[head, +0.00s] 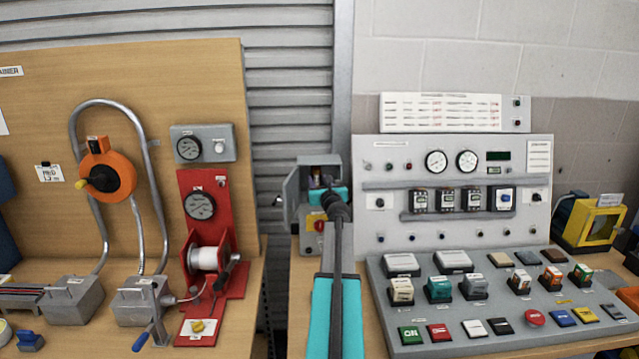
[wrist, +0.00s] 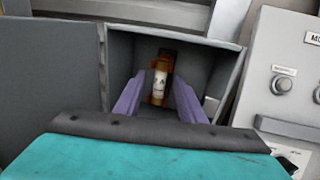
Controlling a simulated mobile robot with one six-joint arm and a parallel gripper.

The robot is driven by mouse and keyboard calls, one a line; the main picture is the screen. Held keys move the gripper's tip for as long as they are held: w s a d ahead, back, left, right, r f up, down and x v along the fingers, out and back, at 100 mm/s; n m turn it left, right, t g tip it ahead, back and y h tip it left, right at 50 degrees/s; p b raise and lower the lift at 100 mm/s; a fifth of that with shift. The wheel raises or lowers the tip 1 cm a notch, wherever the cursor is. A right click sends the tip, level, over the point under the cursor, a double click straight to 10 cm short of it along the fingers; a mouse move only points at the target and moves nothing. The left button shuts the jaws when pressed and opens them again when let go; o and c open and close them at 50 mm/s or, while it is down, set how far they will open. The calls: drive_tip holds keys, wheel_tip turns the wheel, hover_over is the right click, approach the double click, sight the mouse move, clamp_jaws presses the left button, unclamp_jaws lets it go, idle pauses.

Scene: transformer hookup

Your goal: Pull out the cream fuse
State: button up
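The cream fuse (wrist: 159,86), with a pale labelled body and orange-brown ends, stands upright inside a small open grey box (wrist: 121,61) in the wrist view. My gripper (wrist: 159,94) reaches into the box from the front. Its two purple fingers lie one on each side of the fuse, with a narrow gap seen on both sides, so it looks open. In the head view the box (head: 293,197) is behind my arm, and my gripper (head: 322,186) is at its mouth. The fuse is mostly hidden there.
The box door (wrist: 50,75) hangs open on the left. A grey panel (wrist: 270,95) with knobs stands close on the right. In the head view, a control console (head: 455,262) is right of my arm. A red winch stand (head: 203,225) is to the left.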

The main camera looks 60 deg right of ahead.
sight(315, 178)
drive_tip(key=shift+w, duration=0.1)
clamp_jaws()
idle(0.4)
drive_tip(key=shift+s+a, duration=0.25)
drive_tip(key=shift+s, duration=0.15)
drive_tip(key=shift+s+a, duration=0.35)
drive_tip(key=shift+a, duration=0.2)
drive_tip(key=shift+s+a, duration=0.35)
drive_tip(key=shift+a, duration=0.2)
idle(1.1)
drive_tip(key=shift+w+a+v, duration=0.1)
drive_tip(key=shift+a+v, duration=0.05)
drive_tip(key=shift+v, duration=0.65)
drive_tip(key=shift+w+a+v, duration=0.1)
drive_tip(key=shift+w+v, duration=0.05)
drive_tip(key=shift+v, duration=0.65)
drive_tip(key=shift+w+a+v, duration=0.1)
drive_tip(key=shift+a+v, duration=0.05)
drive_tip(key=shift+v, duration=0.65)
